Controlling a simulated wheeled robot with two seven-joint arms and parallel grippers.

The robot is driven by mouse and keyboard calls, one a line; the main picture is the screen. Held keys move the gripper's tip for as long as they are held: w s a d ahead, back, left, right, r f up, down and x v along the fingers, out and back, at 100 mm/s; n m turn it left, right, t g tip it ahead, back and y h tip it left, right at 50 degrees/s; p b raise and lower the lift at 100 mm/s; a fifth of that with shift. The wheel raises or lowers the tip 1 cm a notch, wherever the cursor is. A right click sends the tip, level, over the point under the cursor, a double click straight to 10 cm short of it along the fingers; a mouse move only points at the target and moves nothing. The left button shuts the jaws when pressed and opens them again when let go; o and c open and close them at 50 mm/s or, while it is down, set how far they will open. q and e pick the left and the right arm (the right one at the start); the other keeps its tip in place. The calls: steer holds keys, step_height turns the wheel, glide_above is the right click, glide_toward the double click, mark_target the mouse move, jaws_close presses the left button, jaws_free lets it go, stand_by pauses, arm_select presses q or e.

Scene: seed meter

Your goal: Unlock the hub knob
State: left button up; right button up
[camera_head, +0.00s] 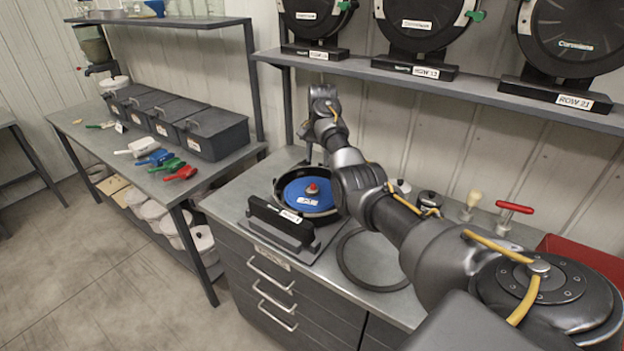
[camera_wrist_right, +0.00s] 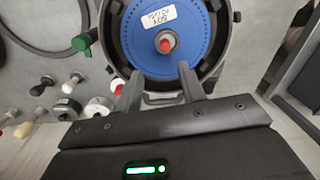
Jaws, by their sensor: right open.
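The seed meter (camera_head: 285,217) stands on the grey bench with its open face up and a blue seed disc (camera_head: 295,187) inside a black housing. The hub knob (camera_head: 312,188), small and red-topped, sits at the disc's centre. It also shows in the wrist view (camera_wrist_right: 166,43), with the blue disc (camera_wrist_right: 195,45) around it. My right gripper (camera_wrist_right: 161,68) is open and empty; its fingertips show near the disc's edge, apart from the knob in the picture. In the head view the arm hides the housing's right side. My left gripper is not in view.
A black ring (camera_head: 350,270) lies right of the meter. A red T-handled tool (camera_head: 512,208) and small knobs stand along the bench's back. A shelf (camera_head: 470,87) with several meters hangs above. A side table holds black bins (camera_head: 215,135) and coloured scoops (camera_head: 180,173).

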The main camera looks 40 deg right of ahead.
steer(key=p, duration=0.1)
glide_above(313, 184)
step_height(313, 184, down, 6)
steer(key=shift+d+r, duration=0.1)
step_height(313, 184, down, 4)
steer(key=shift+s+r, duration=0.15)
steer(key=shift+r, duration=0.05)
steer(key=shift+s+f, duration=0.1)
steer(key=shift+f, duration=0.15)
steer(key=shift+w+f, duration=0.25)
steer(key=shift+f, duration=0.15)
steer(key=shift+s+r, duration=0.1)
steer(key=shift+s, duration=0.05)
steer(key=c, duration=0.6)
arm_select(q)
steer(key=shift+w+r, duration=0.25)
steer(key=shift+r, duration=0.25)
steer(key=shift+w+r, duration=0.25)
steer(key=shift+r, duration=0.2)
arm_select(e)
jaws_close()
